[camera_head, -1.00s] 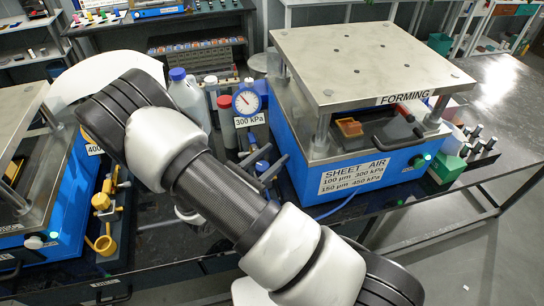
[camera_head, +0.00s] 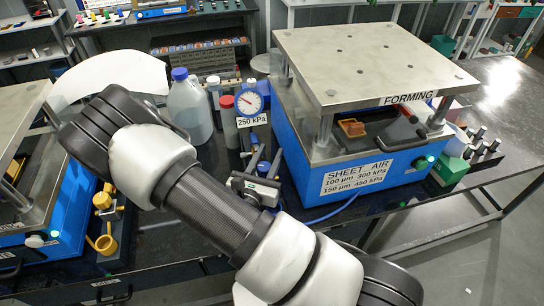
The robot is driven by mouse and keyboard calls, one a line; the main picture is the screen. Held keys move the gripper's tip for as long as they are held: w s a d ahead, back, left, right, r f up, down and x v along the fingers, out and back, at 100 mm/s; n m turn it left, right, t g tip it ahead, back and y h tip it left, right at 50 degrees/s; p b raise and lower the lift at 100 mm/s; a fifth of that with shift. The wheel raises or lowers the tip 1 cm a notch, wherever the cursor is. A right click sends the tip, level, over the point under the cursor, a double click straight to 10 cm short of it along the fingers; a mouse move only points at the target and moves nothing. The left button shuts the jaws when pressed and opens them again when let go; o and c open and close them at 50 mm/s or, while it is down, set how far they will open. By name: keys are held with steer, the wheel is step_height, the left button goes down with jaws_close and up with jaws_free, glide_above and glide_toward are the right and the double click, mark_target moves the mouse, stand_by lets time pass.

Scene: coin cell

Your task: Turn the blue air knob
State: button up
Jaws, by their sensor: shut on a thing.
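The blue air knob (camera_head: 263,167) is below the round pressure gauge (camera_head: 249,102), beside the blue forming press (camera_head: 378,160). My gripper (camera_head: 259,176) is at the knob and shut on it; its fingers and body hide part of the knob. The gauge has a white face and a blue rim. The label (camera_head: 253,120) under it reads 250 kPa. The sign (camera_head: 356,176) on the press lists 100 µm at 300 kPa and 150 µm at 450 kPa.
A blue-capped bottle (camera_head: 189,105) and a red-capped bottle (camera_head: 228,118) stand left of the gauge. Another blue press (camera_head: 62,215) with a yellow fitting (camera_head: 104,243) is at the left. A blue hose (camera_head: 330,214) lies in front of the forming press.

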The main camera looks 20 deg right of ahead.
steer(key=shift+w+a+n+t+y+p, duration=0.1)
steer(key=shift+a+n+t+y, duration=0.1)
steer(key=shift+n+t+y, duration=0.55)
steer(key=shift+w+a+n+t+y+p, duration=0.2)
steer(key=shift+n+y, duration=0.4)
steer(key=shift+y, duration=0.6)
steer(key=shift+s+a+n+t+y+p, duration=0.1)
steer(key=shift+a+n+t+y, duration=0.2)
steer(key=shift+n+y, duration=0.5)
steer(key=shift+y, duration=0.25)
steer(key=o, duration=1)
steer(key=shift+o, duration=0.2)
